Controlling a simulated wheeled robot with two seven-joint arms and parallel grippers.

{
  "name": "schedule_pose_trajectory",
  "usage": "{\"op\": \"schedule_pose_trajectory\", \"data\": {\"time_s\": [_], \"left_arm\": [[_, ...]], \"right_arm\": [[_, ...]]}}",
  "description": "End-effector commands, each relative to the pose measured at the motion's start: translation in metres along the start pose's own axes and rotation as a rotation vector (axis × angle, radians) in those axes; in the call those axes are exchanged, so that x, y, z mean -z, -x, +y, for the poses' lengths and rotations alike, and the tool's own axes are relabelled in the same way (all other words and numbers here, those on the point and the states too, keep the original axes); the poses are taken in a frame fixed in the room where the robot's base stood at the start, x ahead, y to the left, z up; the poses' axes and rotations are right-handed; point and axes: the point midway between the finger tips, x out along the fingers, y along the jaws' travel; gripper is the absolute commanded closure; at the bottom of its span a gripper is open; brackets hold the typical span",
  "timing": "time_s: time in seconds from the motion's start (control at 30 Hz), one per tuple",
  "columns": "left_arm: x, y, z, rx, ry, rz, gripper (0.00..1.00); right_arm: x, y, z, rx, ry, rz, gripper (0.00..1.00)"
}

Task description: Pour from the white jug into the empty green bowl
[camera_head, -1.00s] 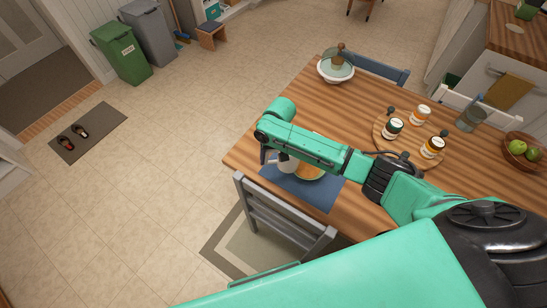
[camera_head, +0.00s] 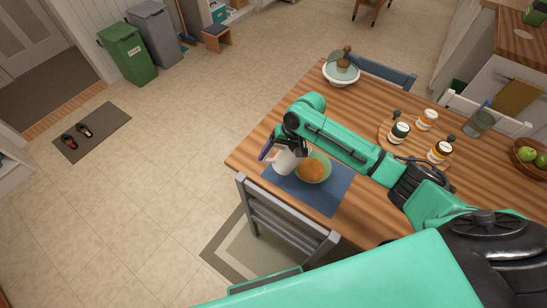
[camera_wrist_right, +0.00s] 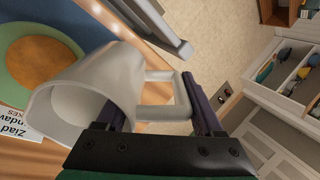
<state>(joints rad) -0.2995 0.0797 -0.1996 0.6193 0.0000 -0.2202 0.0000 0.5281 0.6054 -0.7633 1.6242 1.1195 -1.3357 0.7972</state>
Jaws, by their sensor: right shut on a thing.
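The white jug (camera_head: 287,160) is held near the left end of the table, beside the green bowl (camera_head: 313,168). My right gripper (camera_head: 267,150) is shut on the jug's handle, which also shows in the right wrist view (camera_wrist_right: 158,112). In that view the jug (camera_wrist_right: 85,90) looks tilted, with its mouth at lower left and a pale inside with no liquid visible. My left gripper is not in view.
The bowl is on a blue placemat (camera_head: 325,197). A grey chair (camera_head: 285,215) stands at the near edge. A board with several jars (camera_head: 399,133), a lidded white dish (camera_head: 341,72) and a fruit bowl (camera_head: 528,153) stand farther off. A printed card (camera_wrist_right: 18,122) lies near the jug.

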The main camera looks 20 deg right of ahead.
Motion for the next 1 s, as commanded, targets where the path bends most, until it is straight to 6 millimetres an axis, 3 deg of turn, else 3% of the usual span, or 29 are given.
{"op": "schedule_pose_trajectory", "data": {"time_s": [0.9, 1.0], "left_arm": [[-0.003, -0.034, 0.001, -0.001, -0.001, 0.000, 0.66], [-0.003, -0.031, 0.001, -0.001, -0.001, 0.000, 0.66]], "right_arm": [[0.001, 0.000, 0.001, 0.181, 0.002, -0.013, 1.00], [0.000, 0.005, 0.001, 0.239, -0.002, -0.021, 1.00]]}}
